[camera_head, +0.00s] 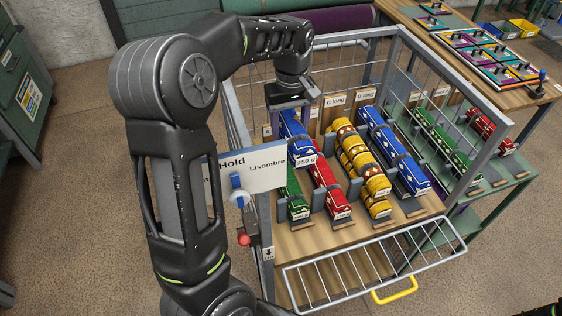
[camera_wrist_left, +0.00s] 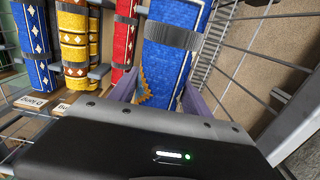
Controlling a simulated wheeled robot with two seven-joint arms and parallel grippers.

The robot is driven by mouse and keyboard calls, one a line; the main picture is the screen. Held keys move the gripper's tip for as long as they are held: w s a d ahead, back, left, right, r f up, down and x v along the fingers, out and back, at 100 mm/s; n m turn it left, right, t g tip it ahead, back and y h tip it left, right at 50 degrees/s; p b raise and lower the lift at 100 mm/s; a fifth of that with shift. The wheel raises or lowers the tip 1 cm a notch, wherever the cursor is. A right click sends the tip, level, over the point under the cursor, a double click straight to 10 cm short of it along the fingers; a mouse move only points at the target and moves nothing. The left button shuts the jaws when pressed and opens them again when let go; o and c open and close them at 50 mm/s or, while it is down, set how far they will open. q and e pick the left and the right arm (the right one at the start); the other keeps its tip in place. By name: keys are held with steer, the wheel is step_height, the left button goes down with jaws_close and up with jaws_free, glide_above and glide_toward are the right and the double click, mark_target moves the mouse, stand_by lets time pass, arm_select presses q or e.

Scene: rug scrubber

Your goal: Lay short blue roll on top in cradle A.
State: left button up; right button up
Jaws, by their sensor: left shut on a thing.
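The short blue roll (camera_head: 296,146) lies lengthwise in the leftmost row of the cart, behind the green roll (camera_head: 297,194) and next to the label A. My left gripper (camera_head: 291,108) is over its far end and shut on it. In the left wrist view the blue roll (camera_wrist_left: 172,45), with a grey band and a yellow pattern, runs between my purple fingers. The arm and roll hide most of cradle A, so I cannot tell what the roll rests on.
To the right lie red rolls (camera_head: 325,178), yellow rolls (camera_head: 358,160) and blue rolls (camera_head: 393,150). A grey wire cart frame (camera_head: 232,110) surrounds them. A white sign (camera_head: 255,168) stands on the cart's left side. Its front gate (camera_head: 365,262) is folded down.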

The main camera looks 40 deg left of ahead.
arm_select(q)
steer(key=shift+w+a+r, duration=0.1)
steer(key=shift+r, duration=0.1)
step_height(320, 180, down, 14)
steer(key=shift+f+p, duration=0.15)
steer(key=shift+p, duration=1.05)
step_height(320, 180, down, 3)
steer(key=shift+p, duration=0.4)
steer(key=shift+f, duration=0.45)
